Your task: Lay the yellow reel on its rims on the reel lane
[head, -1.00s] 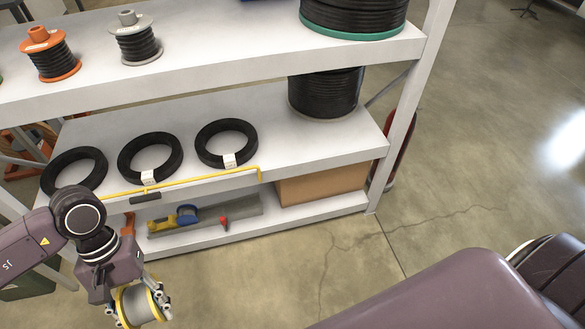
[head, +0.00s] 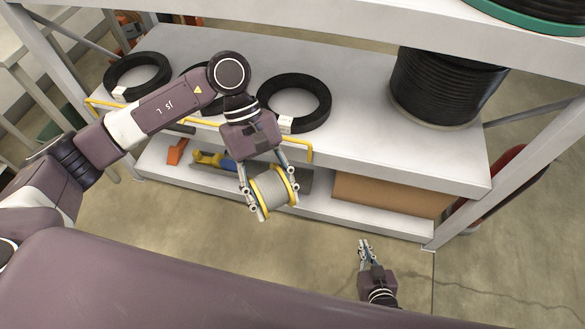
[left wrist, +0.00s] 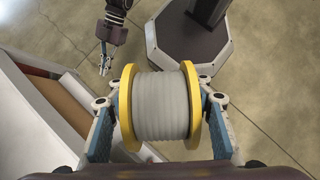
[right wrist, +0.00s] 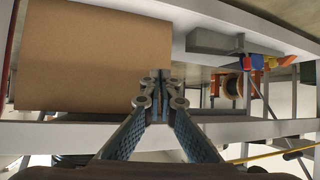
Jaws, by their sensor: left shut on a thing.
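The yellow reel (head: 270,190) has two yellow flanges and a pale grey winding. My left gripper (head: 270,194) is shut on it, one finger at each flange, and holds it clear in front of the rack. In the left wrist view the reel (left wrist: 160,105) lies with its axle across the picture between the fingers. My right gripper (head: 364,243) is low in front of the rack, its fingers together and empty; in the right wrist view its tips (right wrist: 160,103) meet before a cardboard box. No marked reel lane can be made out for certain.
The middle shelf (head: 365,150) carries several black cable coils (head: 292,102) and a large black drum (head: 445,88). A yellow rail (head: 310,150) runs along its front edge. Below are the cardboard box (head: 390,194) and tools. Bare shelf shows between coil and drum.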

